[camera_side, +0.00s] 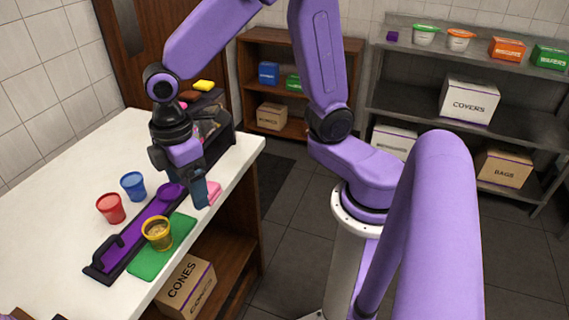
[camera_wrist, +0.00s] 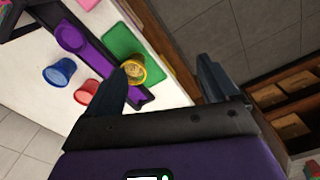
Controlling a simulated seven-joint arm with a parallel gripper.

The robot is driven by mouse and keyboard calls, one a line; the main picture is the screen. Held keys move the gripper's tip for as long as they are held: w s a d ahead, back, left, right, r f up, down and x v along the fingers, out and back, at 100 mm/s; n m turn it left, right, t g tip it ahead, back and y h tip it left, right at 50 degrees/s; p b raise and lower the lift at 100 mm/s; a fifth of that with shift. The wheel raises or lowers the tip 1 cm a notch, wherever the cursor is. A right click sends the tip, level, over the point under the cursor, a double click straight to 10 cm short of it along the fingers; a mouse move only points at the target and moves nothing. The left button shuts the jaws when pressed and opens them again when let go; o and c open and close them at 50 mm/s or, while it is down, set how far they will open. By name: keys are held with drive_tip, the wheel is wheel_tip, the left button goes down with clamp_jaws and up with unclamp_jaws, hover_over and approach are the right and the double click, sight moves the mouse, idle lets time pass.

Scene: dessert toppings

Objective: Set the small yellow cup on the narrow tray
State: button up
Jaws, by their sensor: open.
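The small yellow cup (camera_side: 158,235), with brownish contents, stands upright on the green mat (camera_side: 150,266), close beside the tray. The narrow tray (camera_side: 115,256) is purple with black edges and a black handle at its near end. A purple cup or bowl (camera_side: 173,191) sits at its far end. My gripper (camera_side: 190,188) is open and empty, above the far end of the tray and mat, away from the yellow cup. In the wrist view, the yellow cup (camera_wrist: 134,72) appears beside the left finger, which hides part of the tray (camera_wrist: 95,58).
A red cup (camera_side: 111,208) and a blue cup (camera_side: 133,185) stand on the white table (camera_side: 50,215) left of the tray. A pink item (camera_side: 214,192) lies near the table's right edge. A dark rack (camera_side: 215,125) stands at the back.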

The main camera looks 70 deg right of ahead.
drive_tip(key=s+d, duration=0.5)
drive_tip(key=s, duration=0.3)
drive_tip(key=s+d+r, duration=0.1)
drive_tip(key=s+d, duration=0.4)
drive_tip(key=s, duration=0.3)
drive_tip(key=shift+s+r+m, duration=0.15)
drive_tip(key=shift+s+m, duration=0.05)
drive_tip(key=shift+m, duration=0.1)
